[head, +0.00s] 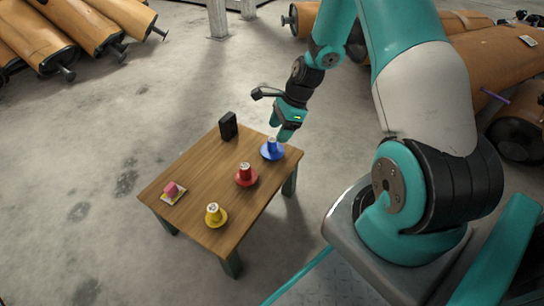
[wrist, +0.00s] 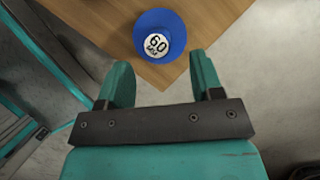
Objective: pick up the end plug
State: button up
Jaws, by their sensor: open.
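Three flanged plug-like pieces stand upright on the wooden table (head: 207,184): a blue one (head: 271,151) near the far right corner, a red one (head: 246,175) in the middle and a yellow one (head: 214,215) at the near edge. I cannot tell which is the end plug. My gripper (head: 283,132) is open and empty, above and just beyond the blue piece. In the wrist view, the blue piece (wrist: 165,22) shows a wide round flange and a white top marked 60. It lies ahead of my open fingers (wrist: 163,76), not between them.
A black box (head: 228,126) stands at the table's far edge. A pink piece (head: 171,188) sits on a small pale square at the left. Concrete floor is clear at left.

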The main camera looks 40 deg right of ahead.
aim_at(273, 139)
jog(key=b+x, duration=0.4)
jog(key=x, duration=0.1)
jog(key=shift+s+a, duration=0.1)
jog(key=shift+a, duration=0.05)
jog(key=c, duration=1)
